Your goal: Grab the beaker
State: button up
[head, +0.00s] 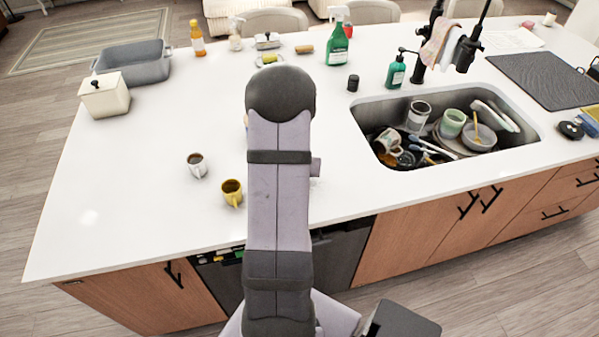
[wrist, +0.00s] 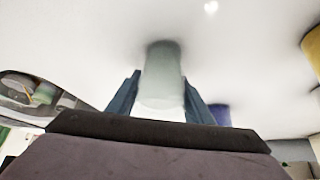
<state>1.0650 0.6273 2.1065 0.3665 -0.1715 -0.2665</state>
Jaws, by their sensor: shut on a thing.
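The beaker (wrist: 163,72), a pale, translucent cylinder, stands out in the middle of the wrist view. My gripper (wrist: 161,84) has its two dark blue fingers on either side of the beaker and is shut on it. I cannot tell whether the beaker touches the white counter. In the head view my arm hides both the gripper and the beaker.
The white counter (head: 130,210) holds a yellow mug (head: 232,193) and a white cup (head: 197,165) left of my arm. A sink full of dishes (head: 447,128) lies right. Bottles stand farther back. A blue-purple thing (wrist: 220,114) is near the gripper.

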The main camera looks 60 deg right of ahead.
jog(key=shift+r, duration=0.15)
jog(key=shift+r+p, duration=0.6)
jog(key=shift+r, duration=0.7)
notch_tip(320, 180, up, 7)
jog(key=p, duration=0.5)
jog(key=shift+f, duration=0.15)
